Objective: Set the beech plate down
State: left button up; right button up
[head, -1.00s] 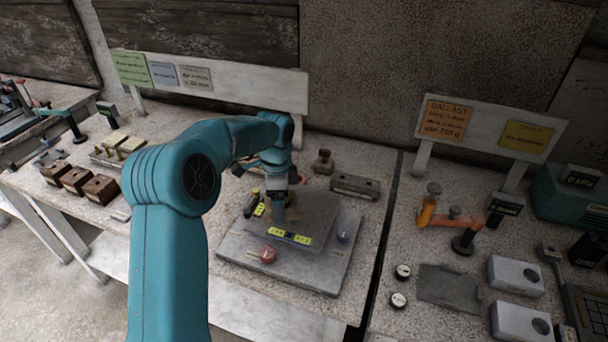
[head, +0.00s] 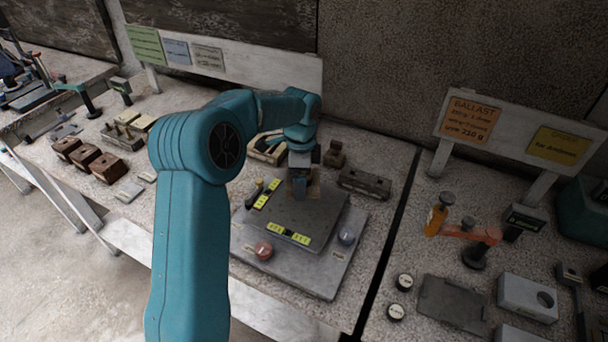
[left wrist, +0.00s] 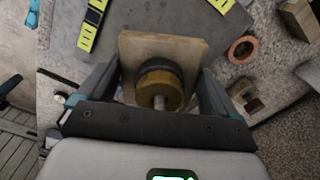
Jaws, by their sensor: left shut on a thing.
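The beech plate (left wrist: 190,50) is a square of pale wood with a round, dark-banded wooden knob and metal stem on it, seen in the left wrist view. My left gripper (left wrist: 162,80) has one finger on each side of it and is shut on it. In the head view my left gripper (head: 300,192) is low at the back of a dark grey slab (head: 305,215); only a tan bit of the plate shows beside the fingers. I cannot tell whether the plate touches the surface below. My right gripper is not in view.
Yellow marked strips (head: 289,235) lie on the slab. A metal block (head: 364,183) is at the right; brown blocks (head: 106,166) are at the left.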

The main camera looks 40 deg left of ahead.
pick_arm(q)
jog(key=shift+w+d, duration=0.15)
jog(key=shift+w, duration=0.1)
jog(key=shift+d, duration=0.1)
jog(key=shift+s+f+b, duration=0.25)
jog(key=shift+f+b, duration=0.05)
jog(key=shift+f, duration=0.15)
notch_tip(320, 180, down, 4)
jog(key=b, duration=0.2)
jog(key=shift+w+r+b, duration=0.1)
jog(key=shift+b, duration=0.2)
jog(key=shift+f, duration=0.45)
